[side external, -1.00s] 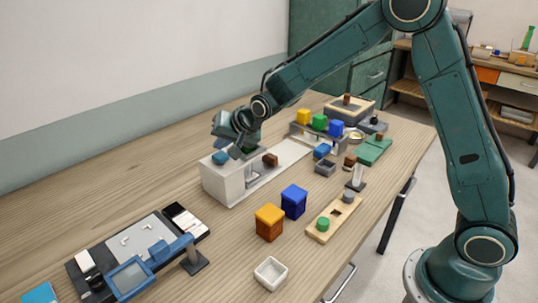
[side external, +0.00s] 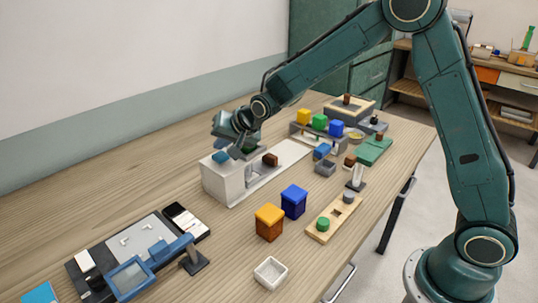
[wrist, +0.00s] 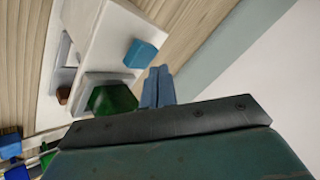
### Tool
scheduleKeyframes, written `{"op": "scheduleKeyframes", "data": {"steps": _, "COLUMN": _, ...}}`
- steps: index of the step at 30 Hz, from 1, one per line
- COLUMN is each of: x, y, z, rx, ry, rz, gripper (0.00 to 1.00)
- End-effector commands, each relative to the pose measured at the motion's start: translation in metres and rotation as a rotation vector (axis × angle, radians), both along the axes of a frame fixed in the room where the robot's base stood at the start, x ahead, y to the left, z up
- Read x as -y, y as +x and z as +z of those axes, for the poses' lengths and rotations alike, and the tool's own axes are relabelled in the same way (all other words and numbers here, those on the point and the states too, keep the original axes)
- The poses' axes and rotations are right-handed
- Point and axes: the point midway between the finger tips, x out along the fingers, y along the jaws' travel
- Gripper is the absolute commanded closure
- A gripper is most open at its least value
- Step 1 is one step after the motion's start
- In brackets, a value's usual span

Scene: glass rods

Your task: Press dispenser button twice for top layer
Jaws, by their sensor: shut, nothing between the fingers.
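The dispenser (side external: 226,183) is a white box on the table, left of centre in the side view. Its blue button (side external: 221,157) sits on top; in the wrist view the blue button (wrist: 140,53) shows on the white top. My gripper (side external: 236,152) is shut and empty, just above the box and to the right of the button. In the wrist view my gripper's closed blue-grey fingers (wrist: 157,84) appear close to the button but apart from it. Whether the button is pressed down cannot be told.
A brown block (side external: 270,159) sits at the dispenser's right side. An orange box (side external: 269,224) and a blue box (side external: 293,202) stand in front. A black tray with a blue-framed part (side external: 130,278) lies at the front left. Bare wood lies left of the dispenser.

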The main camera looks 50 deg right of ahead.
Motion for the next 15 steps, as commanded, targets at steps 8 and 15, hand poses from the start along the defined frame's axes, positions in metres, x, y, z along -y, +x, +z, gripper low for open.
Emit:
{"op": "scheduleKeyframes", "data": {"steps": 8, "x": 0.0000, "y": 0.0000, "z": -0.0002, "rx": 0.000, "ry": 0.000, "rz": 0.000, "gripper": 1.00}}
{"op": "scheduleKeyframes", "data": {"steps": 15, "x": 0.0002, "y": -0.0002, "z": -0.0049, "rx": -0.001, "ry": 0.000, "rz": 0.000, "gripper": 1.00}}
